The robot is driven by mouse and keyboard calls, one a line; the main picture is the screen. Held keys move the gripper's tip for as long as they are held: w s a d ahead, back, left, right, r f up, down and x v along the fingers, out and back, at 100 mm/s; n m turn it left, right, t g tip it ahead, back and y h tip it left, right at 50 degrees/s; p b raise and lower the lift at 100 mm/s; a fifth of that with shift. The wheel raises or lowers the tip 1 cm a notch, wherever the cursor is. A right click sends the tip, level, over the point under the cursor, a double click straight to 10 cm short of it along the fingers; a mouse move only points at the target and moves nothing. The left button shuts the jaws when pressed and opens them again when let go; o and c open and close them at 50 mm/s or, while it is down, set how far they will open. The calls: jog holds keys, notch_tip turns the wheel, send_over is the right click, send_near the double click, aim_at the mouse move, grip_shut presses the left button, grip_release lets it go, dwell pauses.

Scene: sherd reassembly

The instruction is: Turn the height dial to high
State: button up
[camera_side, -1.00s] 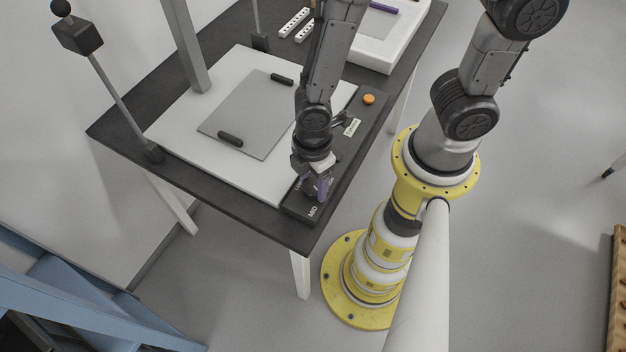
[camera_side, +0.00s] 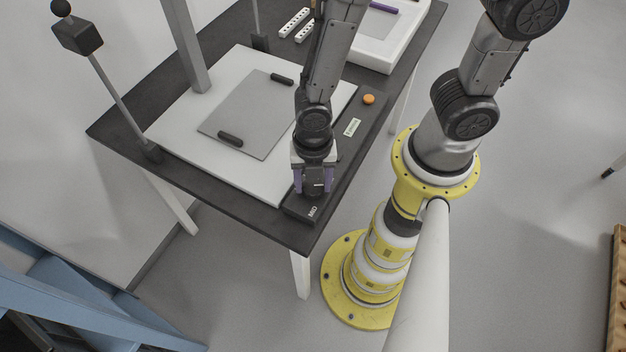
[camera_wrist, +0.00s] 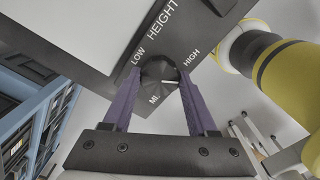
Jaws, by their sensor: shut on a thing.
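The round black height dial (camera_wrist: 160,75) sits on a dark control panel marked HEIGHT, with LOW at its left, HIGH at its right and a partly hidden MID below in the wrist view. A short white line shows on the dial's lower right side. My gripper (camera_wrist: 160,82) is shut on the dial, with one purple finger on each side. In the side view, my gripper (camera_side: 313,190) points down at the near end of the panel (camera_side: 345,160) and hides the dial. The MID lettering shows just below it.
An orange button (camera_side: 369,99) and a small pale label (camera_side: 352,127) lie farther up the panel. A white board (camera_side: 175,130) with a grey sheet (camera_side: 243,110) and dark bars is left of my gripper. The table's near edge is close by.

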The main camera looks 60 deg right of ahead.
aim_at(313, 185)
jog(key=n, duration=0.5)
jog(key=shift+n, duration=0.3)
dwell(0.4)
jog(key=o, duration=1.4)
jog(key=shift+c, duration=0.2)
notch_tip(313, 185, up, 14)
